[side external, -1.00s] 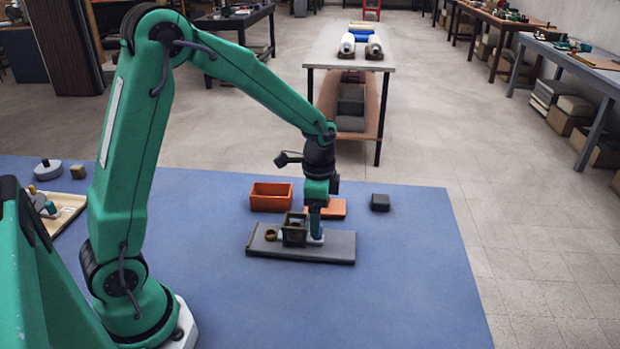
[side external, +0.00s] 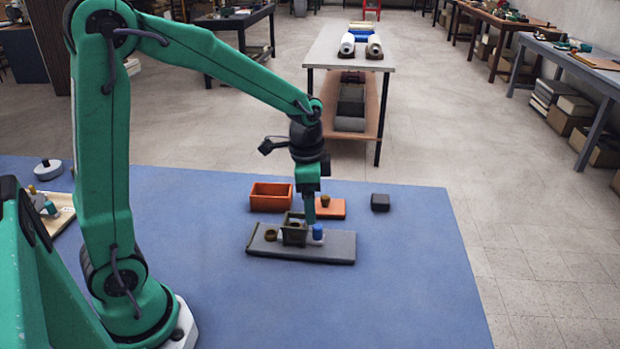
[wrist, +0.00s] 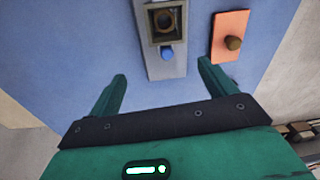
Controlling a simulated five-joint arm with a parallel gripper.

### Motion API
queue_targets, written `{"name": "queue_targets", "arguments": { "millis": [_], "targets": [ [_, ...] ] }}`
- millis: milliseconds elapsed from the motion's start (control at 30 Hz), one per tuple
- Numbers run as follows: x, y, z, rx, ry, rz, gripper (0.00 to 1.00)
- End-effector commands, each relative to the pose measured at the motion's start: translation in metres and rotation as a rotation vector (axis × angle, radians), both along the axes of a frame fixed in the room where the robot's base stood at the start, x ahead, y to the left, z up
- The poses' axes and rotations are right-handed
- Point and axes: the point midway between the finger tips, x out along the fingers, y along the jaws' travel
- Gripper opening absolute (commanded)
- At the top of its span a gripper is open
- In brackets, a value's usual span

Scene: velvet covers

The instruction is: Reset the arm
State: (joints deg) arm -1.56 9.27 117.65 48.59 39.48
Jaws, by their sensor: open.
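My gripper (side external: 309,212) is above the grey board on the blue work surface, just left of a small blue piece (side external: 318,232). In the wrist view my gripper (wrist: 162,80) has its two green fingers spread wide with nothing between them. The grey board (side external: 338,250) carries an olive-brown square frame (side external: 294,230), a small brown ring (side external: 270,235) and the blue piece, which rests on a pale base. The blue piece also shows in the wrist view (wrist: 167,54), ahead of the fingers and apart from them.
An orange open box (side external: 271,197) stands behind the board. Beside it an orange plate (side external: 331,209) holds a brown knob (side external: 325,200). A dark block (side external: 380,202) is to the right. A tray (side external: 60,215) lies at left. The mat's front right is clear.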

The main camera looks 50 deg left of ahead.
Motion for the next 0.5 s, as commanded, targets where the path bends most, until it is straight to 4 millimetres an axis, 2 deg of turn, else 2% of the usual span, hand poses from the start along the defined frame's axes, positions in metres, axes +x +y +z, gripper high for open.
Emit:
{"name": "queue_targets", "arguments": {
  "millis": [33, 200, 500],
  "targets": [
    [-0.006, -0.001, 0.010, -0.001, -0.021, 0.024, 0.84],
    [-0.027, -0.003, 0.038, -0.013, -0.080, 0.117, 0.84],
    [-0.069, -0.006, 0.076, -0.046, -0.183, 0.281, 0.84]
  ]
}}
